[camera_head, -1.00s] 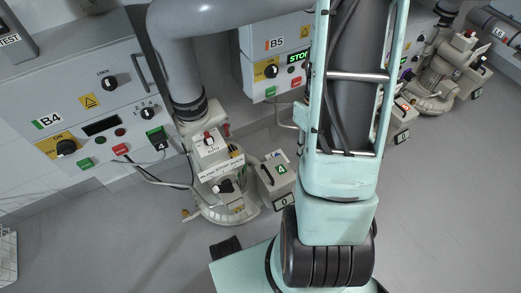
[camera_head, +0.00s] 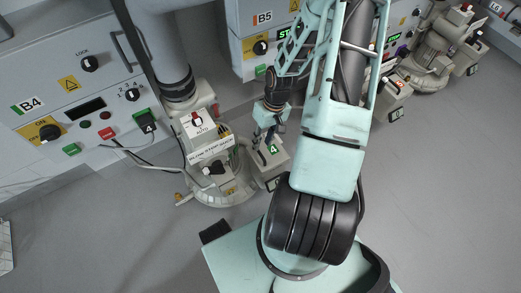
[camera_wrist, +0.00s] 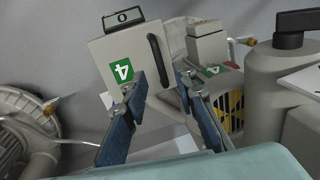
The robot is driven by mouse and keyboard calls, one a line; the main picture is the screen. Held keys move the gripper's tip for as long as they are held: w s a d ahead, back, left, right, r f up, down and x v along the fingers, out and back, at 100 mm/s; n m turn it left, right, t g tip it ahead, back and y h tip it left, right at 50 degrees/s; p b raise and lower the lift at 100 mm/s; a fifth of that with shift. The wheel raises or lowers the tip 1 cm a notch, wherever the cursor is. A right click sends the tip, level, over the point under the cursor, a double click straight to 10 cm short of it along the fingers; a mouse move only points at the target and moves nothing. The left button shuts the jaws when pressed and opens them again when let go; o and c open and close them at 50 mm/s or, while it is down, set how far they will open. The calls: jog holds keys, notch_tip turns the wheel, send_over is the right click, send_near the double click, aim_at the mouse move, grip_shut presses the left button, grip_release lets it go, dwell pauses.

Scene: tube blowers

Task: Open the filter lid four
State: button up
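The filter box with the green "4" label (camera_head: 274,153) stands beside the blower in the head view, partly hidden by my arm. In the wrist view its pale lid (camera_wrist: 104,47) carries the green "4" label and a dark bar handle (camera_wrist: 158,60). My gripper (camera_wrist: 160,76) is open, with one blue finger on each side of the handle's lower end in the picture. In the head view my gripper (camera_head: 266,133) is just above the box.
The blower (camera_head: 212,175) with its thick grey pipe (camera_head: 163,45) stands left of the box. Control panel B4 (camera_head: 75,100) is at the left, and panel B5 (camera_head: 250,25) is behind. More blowers (camera_head: 440,50) stand at the upper right. Floor at the right is clear.

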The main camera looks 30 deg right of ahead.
aim_at(261, 148)
jog(key=f, duration=0.2)
jog(key=a+f+b, duration=0.1)
jog(key=f, duration=0.1)
jog(key=shift+f, duration=0.15)
jog(key=shift+c, duration=0.3)
grip_shut()
